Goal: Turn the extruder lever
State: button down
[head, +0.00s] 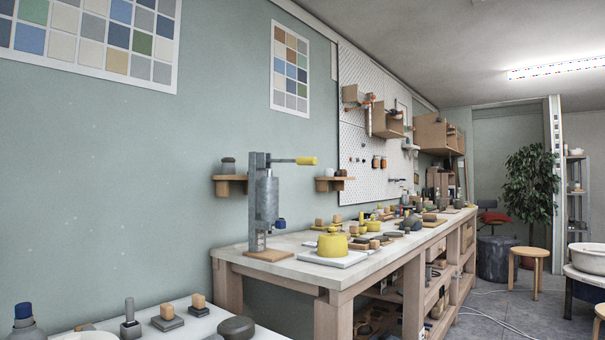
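The extruder (264,203) is a grey metal upright with a cylinder, standing on a small wooden base at the near left end of the workbench. Nothing touches the lever. My gripper is not in view.
A white table (200,328) with small items is at the lower left. Wooden stools (528,262) stand right. The grey floor (490,318) beside the bench is mostly clear.

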aim_at(300, 161)
jog(key=u, duration=0.9)
jog(key=i, duration=1)
jog(key=u, duration=0.05)
